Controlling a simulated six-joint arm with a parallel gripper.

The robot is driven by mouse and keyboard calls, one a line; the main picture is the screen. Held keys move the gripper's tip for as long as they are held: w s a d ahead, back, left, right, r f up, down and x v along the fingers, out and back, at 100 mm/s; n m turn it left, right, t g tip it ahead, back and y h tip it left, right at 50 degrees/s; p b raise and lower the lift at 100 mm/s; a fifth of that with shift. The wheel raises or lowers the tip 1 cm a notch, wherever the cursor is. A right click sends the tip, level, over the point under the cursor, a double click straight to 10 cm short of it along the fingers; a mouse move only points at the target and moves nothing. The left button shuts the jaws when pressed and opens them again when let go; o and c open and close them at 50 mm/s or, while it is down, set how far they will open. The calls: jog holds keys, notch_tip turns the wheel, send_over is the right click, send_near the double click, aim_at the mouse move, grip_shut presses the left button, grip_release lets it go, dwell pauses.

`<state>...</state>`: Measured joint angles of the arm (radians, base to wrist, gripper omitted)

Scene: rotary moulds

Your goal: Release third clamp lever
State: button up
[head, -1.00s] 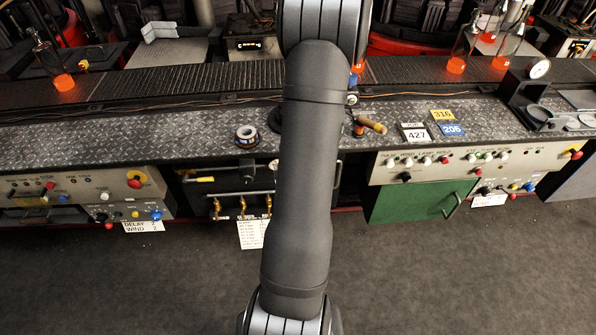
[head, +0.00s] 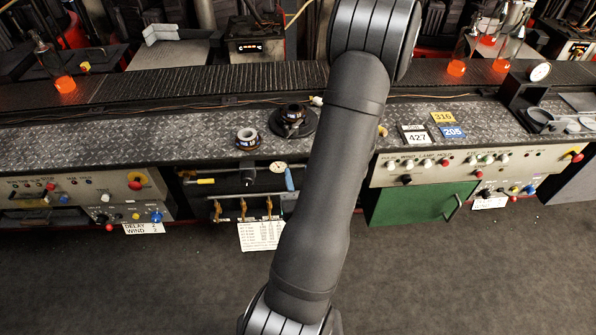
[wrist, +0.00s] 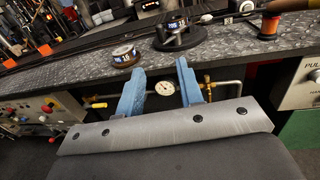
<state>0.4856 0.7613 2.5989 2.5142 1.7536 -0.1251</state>
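My gripper (wrist: 160,64) shows in the wrist view as two blue fingers standing apart with nothing between them. They point at the front edge of the bench, and a round gauge (wrist: 165,88) shows behind the gap. A dark mould (wrist: 178,30) on a round black base stands on the bench beyond the fingers. It also shows in the head view (head: 293,114), with a pale knob (head: 317,101) at its back right. A ring-shaped part (wrist: 123,56) lies left of it. I cannot make out which part is the third clamp lever. My arm hides part of the bench in the head view.
Below the bench edge are pipes with brass valves (head: 243,207) and a yellow handle (head: 201,181). A control panel (head: 470,165) with knobs is at right, and another (head: 75,187) at left. An orange spool (wrist: 268,23) stands on the bench near a wooden handle (wrist: 291,4).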

jog(key=w+d+r+n+y, duration=0.2)
jog(key=w+d+n+y, duration=0.25)
jog(key=w+y, duration=0.4)
jog(key=n+g+y, duration=0.5)
jog(key=n+g, duration=0.1)
jog(key=g, duration=0.3)
send_near(286, 136)
jog(key=x, duration=0.3)
jog(key=r+x, duration=0.1)
jog(key=x, duration=0.6)
jog(key=shift+w+r, duration=0.3)
jog(key=shift+w, duration=0.1)
grip_shut()
